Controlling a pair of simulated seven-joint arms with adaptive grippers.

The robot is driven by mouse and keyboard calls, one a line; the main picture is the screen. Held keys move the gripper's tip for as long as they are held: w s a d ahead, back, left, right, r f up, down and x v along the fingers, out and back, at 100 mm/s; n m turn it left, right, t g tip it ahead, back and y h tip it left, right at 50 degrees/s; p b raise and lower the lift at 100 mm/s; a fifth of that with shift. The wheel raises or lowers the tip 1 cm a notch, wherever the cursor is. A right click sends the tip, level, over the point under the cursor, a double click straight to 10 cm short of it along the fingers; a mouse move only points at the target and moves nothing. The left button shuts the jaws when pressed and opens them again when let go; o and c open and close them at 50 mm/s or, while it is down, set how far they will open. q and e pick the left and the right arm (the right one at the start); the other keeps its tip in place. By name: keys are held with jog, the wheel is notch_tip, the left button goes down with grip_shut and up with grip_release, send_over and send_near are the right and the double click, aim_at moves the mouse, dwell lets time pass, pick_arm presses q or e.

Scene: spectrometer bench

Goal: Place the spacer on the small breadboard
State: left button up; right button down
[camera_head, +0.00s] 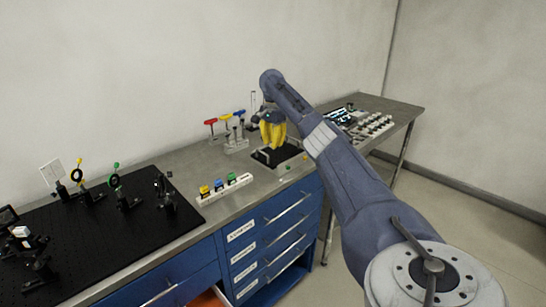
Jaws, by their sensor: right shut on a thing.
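The small breadboard (264,158) is a dark, low plate on the grey bench, right of the middle of the view. My right gripper (273,146) has yellow fingers and points down over this plate. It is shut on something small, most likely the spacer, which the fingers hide. I cannot tell whether the held thing touches the plate. My left gripper is out of view.
A large black optical breadboard (100,235) with several mounted optics fills the left. A white rack (225,188) with coloured blocks stands in front, and hex drivers in a stand (236,145) are left of the gripper. A side table (400,108) holds instruments.

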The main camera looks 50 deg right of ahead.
aim_at(273, 160)
jog(key=shift+f, duration=3.1)
jog(key=shift+f, duration=0.15)
jog(key=c, duration=1.3)
grip_release()
notch_tip(273, 160, up, 12)
jog(key=shift+r, duration=0.2)
